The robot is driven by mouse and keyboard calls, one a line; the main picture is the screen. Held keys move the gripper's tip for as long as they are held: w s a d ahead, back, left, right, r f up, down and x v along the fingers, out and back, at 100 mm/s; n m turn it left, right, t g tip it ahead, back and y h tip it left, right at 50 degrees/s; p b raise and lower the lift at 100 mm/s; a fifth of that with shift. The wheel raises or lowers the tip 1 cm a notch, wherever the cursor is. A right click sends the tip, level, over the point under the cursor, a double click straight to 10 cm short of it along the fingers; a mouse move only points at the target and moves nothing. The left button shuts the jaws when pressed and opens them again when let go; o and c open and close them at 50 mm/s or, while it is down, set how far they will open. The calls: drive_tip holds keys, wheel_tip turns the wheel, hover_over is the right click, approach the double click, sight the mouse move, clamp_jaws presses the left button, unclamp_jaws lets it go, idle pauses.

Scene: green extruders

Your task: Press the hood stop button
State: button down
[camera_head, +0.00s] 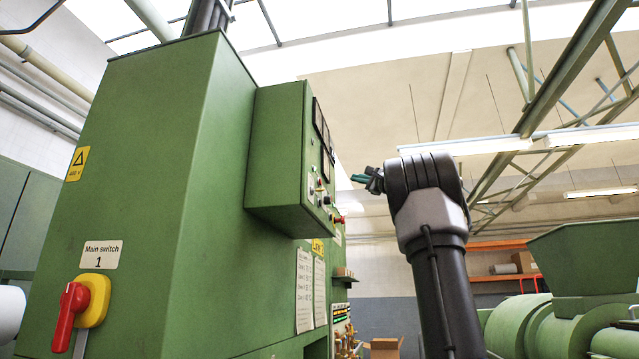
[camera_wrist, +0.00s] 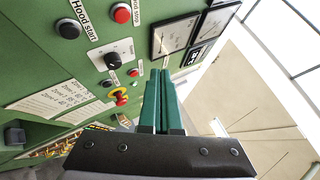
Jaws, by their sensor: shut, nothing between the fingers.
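The hood stop button (camera_wrist: 122,14) is a round red button near the top of the wrist view, beside a partly cut-off label reading "stop". A black button (camera_wrist: 68,28) labelled "Hood start" is to its left. Both are on the green control box (camera_head: 277,160); in the head view its buttons are too small to tell which is hood stop. My gripper (camera_wrist: 160,72) is shut and empty, its green fingers pointing toward the panel, below and right of the hood stop button in the wrist view. In the head view my gripper (camera_head: 355,178) is right of the box, apart from it.
The panel also carries a black rotary switch (camera_wrist: 112,60), a smaller red button (camera_wrist: 132,72), a red-and-yellow emergency stop (camera_wrist: 119,97) and meters (camera_wrist: 172,36). The box juts out from a tall green cabinet (camera_head: 140,190) with a red main switch (camera_head: 75,302). Open air lies right of the box.

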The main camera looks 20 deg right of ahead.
sight(320, 182)
drive_tip(key=w+a, duration=0.5)
drive_tip(key=a, duration=0.2)
drive_tip(key=shift+a, duration=0.15)
idle(0.3)
drive_tip(key=shift+a, duration=0.15)
idle(1.9)
drive_tip(key=shift+w+a, duration=0.2)
drive_tip(key=shift+w+a, duration=0.2)
drive_tip(key=shift+a, duration=0.15)
idle(0.7)
drive_tip(key=shift+d, duration=0.1)
drive_tip(key=shift+s+d, duration=0.45)
drive_tip(key=shift+d, duration=0.1)
